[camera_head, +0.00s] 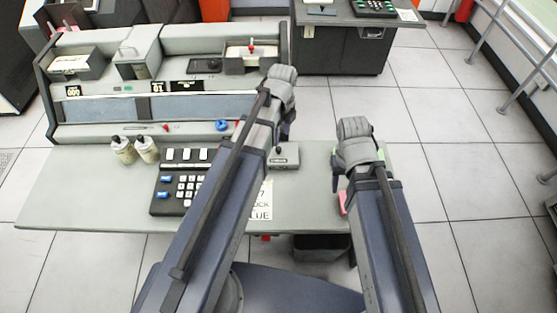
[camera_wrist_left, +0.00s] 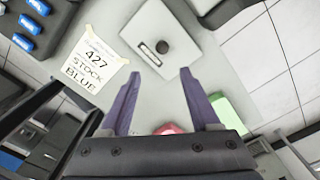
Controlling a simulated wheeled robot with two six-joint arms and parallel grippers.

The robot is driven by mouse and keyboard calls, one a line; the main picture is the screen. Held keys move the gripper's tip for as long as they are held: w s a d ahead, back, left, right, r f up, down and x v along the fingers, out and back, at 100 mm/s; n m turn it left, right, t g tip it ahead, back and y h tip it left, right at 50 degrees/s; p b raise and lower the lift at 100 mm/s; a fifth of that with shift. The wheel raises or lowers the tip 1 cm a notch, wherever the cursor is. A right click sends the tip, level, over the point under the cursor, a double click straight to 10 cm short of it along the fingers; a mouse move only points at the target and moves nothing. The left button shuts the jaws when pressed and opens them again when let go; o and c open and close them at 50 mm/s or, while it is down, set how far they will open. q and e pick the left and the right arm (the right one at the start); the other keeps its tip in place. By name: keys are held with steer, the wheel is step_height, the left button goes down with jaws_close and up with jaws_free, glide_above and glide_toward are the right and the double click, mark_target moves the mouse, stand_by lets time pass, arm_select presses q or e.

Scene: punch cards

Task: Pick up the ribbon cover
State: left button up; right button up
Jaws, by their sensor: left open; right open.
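A light grey flat box with a round black knob (camera_head: 285,155) lies on the desk to the right of the keypad. It looks like the ribbon cover, though no label confirms this. In the left wrist view the same box (camera_wrist_left: 150,28) lies just ahead of the fingertips, its near edge close to them. My left gripper (camera_head: 288,127) is above the desk near this box. In the left wrist view the left gripper (camera_wrist_left: 159,76) is open, with nothing between its purple fingers. My right gripper (camera_head: 338,172) is over the desk's right end, its fingers mostly hidden by its own wrist.
A paper note (camera_wrist_left: 97,54) reading "427 STOCK BLUE" lies beside the box. A keypad (camera_head: 180,182), two small bottles (camera_head: 135,149) and a large console (camera_head: 150,105) are to the left. Pink (camera_head: 343,204) and green (camera_wrist_left: 233,116) items lie near the desk's right end.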

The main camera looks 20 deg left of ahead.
mark_target(278, 149)
arm_select(q)
steer(key=shift+w+a+f+m, duration=0.45)
steer(key=shift+a+m, duration=0.1)
steer(key=shift+m, duration=0.15)
steer(key=shift+f+b, duration=1.3)
steer(key=shift+b, duration=0.2)
arm_select(e)
steer(key=shift+f, duration=1.7)
arm_select(q)
steer(key=shift+f, duration=0.1)
arm_select(e)
steer(key=shift+f, duration=0.1)
arm_select(q)
step_height(278, 149, down, 5)
steer(key=b, duration=0.5)
steer(key=shift+a, duration=0.1)
arm_select(e)
step_height(278, 149, down, 5)
steer(key=shift+f, duration=0.1)
arm_select(q)
jaws_close()
